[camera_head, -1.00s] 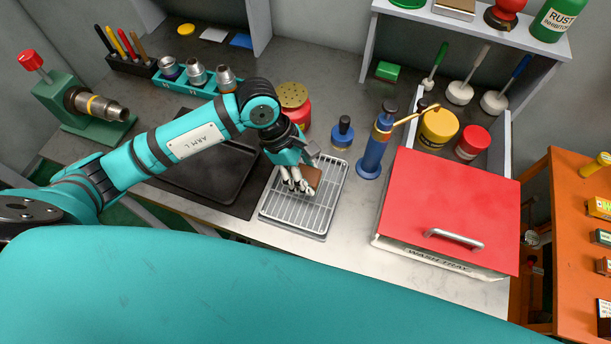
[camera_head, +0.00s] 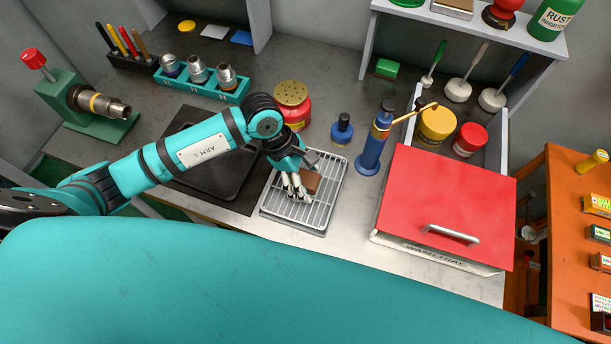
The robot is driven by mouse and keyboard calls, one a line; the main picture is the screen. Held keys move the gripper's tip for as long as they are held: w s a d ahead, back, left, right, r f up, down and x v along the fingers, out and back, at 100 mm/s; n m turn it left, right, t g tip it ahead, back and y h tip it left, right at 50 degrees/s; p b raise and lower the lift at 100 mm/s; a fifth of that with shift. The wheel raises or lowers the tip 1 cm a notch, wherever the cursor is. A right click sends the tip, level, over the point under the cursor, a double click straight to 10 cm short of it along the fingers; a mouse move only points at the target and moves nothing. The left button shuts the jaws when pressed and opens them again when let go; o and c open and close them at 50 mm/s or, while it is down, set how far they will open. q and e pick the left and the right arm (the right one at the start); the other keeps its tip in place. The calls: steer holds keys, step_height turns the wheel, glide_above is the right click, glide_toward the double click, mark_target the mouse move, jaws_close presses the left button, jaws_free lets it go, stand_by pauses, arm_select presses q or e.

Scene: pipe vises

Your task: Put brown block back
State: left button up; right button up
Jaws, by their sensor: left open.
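The brown block (camera_head: 312,181) lies on the wire rack of a grey drip tray (camera_head: 322,215) in the middle of the bench. My left gripper (camera_head: 298,190) is over the rack, just left of the block, with its fingers pointing down. It is open. The picture is too small to tell whether a finger touches the block. The gripper hides part of the block's left side. My right gripper is not in view.
A black tray (camera_head: 205,170) lies left of the rack. A red can (camera_head: 292,103), a small blue bottle (camera_head: 342,129) and a blue pump (camera_head: 372,150) stand behind and right. A red-lidded wash tray (camera_head: 448,195) fills the right. A pipe vise (camera_head: 90,105) stands far left.

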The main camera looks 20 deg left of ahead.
arm_select(q)
steer(key=shift+r+p, duration=0.25)
steer(key=shift+p, duration=0.05)
steer(key=b+v, duration=0.3)
steer(key=v, duration=0.8)
steer(key=shift+a+r, duration=0.15)
steer(key=shift+r, duration=0.25)
steer(key=shift+f, duration=0.1)
